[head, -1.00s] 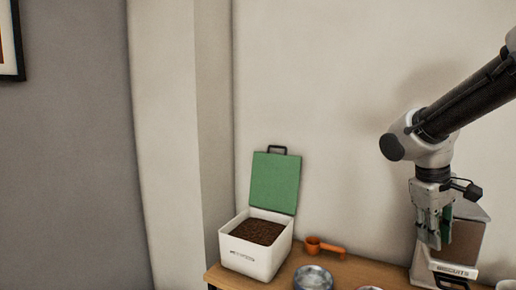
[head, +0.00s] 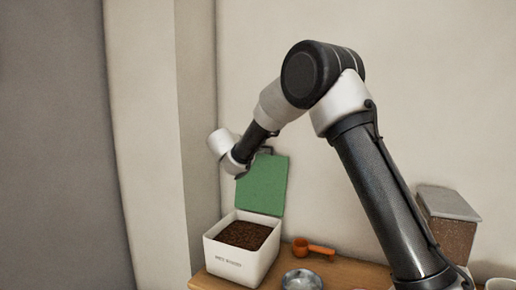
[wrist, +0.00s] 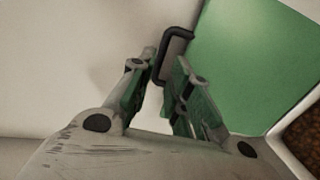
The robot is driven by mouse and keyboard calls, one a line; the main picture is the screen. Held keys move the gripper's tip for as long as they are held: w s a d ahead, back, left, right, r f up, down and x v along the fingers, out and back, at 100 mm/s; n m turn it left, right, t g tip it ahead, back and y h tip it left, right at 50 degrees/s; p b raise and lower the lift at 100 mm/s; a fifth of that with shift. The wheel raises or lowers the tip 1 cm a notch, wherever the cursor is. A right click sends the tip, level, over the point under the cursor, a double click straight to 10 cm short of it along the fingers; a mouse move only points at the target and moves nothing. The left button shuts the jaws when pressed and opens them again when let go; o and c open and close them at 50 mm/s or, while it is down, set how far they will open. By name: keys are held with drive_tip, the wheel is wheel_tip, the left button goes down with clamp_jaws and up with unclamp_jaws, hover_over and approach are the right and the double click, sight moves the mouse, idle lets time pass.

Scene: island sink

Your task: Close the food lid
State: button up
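The white food box (head: 232,262) stands on the wooden counter, filled with brown food (head: 244,235). Its green lid (head: 263,186) stands open, upright at the back of the box. The lid's black handle (head: 266,150) is at its top edge, partly hidden by my arm. In the wrist view the handle (wrist: 174,34) shows beside the green lid (wrist: 250,60). My gripper (wrist: 165,60) is open, its fingertips close to the handle's near end; I cannot tell whether they touch it. In the head view the fingers are hidden behind my wrist.
An orange scoop (head: 312,247) and a metal bowl (head: 301,280) lie on the counter (head: 345,271) right of the box. A container with a grey top (head: 447,203) stands further right, partly behind my arm. The wall is close behind the lid.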

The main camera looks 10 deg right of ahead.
sight(261, 164)
drive_tip(key=shift+x, duration=2.35)
drive_tip(key=shift+d, duration=0.1)
clamp_jaws()
drive_tip(key=shift+s, duration=0.2)
